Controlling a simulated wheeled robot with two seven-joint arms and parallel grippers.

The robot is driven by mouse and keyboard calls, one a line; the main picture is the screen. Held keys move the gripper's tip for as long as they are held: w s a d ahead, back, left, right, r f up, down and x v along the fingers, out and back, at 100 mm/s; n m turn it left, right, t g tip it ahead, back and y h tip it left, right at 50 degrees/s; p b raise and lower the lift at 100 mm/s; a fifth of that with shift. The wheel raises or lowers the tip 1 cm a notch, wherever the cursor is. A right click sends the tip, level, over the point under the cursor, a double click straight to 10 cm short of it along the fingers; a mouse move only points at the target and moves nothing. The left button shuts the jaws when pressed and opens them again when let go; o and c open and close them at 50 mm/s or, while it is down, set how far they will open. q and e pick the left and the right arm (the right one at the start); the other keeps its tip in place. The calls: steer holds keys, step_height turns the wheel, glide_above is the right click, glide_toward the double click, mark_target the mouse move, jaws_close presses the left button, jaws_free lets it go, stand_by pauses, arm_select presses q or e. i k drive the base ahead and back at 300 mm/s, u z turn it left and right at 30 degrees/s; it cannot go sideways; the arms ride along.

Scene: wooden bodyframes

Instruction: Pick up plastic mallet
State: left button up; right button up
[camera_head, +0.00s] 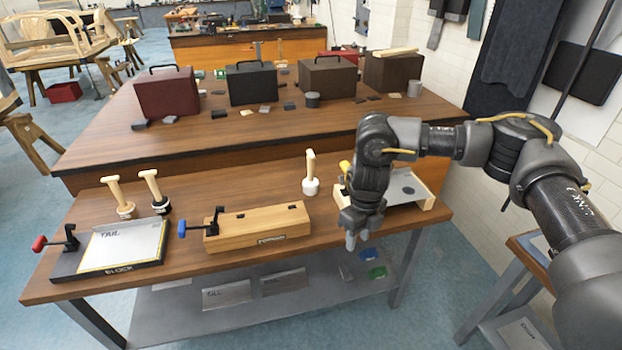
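A mallet with a white head and pale wooden handle (310,175) stands upright, handle up, near the middle of the front workbench. Which one is the plastic mallet is not marked. My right gripper (356,240) points down near the bench's front edge, right of and nearer than the middle mallet, apart from it. Its finger gap is too small to judge. My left gripper is out of view.
A board labelled TAIL (120,247) with a red-handled clamp lies at the front left. A wooden block (258,226) with a blue-handled clamp is at the centre. A wooden fixture (430,202) lies partly behind my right arm. Several toolboxes stand on the rear bench (225,132).

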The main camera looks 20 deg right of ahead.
mark_target(310, 185)
steer(key=k, duration=0.5)
steer(key=z, duration=1.3)
steer(key=i, duration=2.5)
steer(key=u, duration=2.9)
